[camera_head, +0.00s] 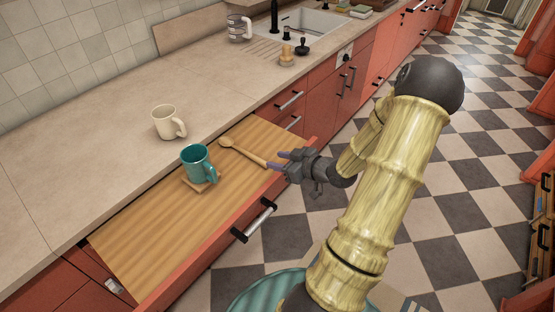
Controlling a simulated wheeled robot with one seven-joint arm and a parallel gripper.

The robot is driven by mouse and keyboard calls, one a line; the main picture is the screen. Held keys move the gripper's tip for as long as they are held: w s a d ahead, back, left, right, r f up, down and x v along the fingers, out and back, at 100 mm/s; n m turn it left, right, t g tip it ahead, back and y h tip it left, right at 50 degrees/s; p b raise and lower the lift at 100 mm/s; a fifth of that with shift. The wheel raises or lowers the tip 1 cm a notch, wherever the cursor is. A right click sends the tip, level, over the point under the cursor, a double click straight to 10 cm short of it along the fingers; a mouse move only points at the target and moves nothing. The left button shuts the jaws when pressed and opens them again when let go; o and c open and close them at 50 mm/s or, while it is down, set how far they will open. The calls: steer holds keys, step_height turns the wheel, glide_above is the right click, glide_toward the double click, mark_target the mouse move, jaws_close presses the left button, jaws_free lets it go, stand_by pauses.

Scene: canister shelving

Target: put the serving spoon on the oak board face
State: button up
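The wooden serving spoon (240,151) shows over the far right part of a broad wood-grained surface, its bowl to the left and its handle toward my gripper. I cannot tell whether it rests on the surface or is slightly above it. That surface, apparently the oak board face (165,229), fills the pulled-out drawer.
A teal mug (196,161) stands on a small wooden square (202,184) on the board. A cream mug (165,122) stands on the counter (90,173) behind. The red drawer front (215,247) has a dark-ended handle. Bare board lies left of the teal mug.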

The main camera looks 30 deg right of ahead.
steer(key=shift+d, duration=0.2)
steer(key=shift+a, duration=0.15)
steer(key=a+g+h, duration=0.1)
steer(key=w+a+f+g, duration=0.1)
steer(key=shift+a+g+h, duration=0.3)
steer(key=shift+g+h, duration=0.1)
steer(key=a+g, duration=0.1)
steer(key=s+a+h, duration=0.1)
steer(key=a+r+g+h, duration=0.1)
steer(key=shift+s+a+m+g, duration=0.2)
steer(key=shift+m+g, duration=0.1)
steer(key=shift+m, duration=0.1)
steer(key=s+a+r+m+g, duration=0.3)
steer(key=s+a+r, duration=0.3)
steer(key=s+a, duration=0.5)
steer(key=shift+s+a+r+g+h, duration=0.25)
steer(key=shift+a+g+h, duration=0.15)
steer(key=shift+a+g, duration=0.65)
steer(key=shift+a, duration=0.1)
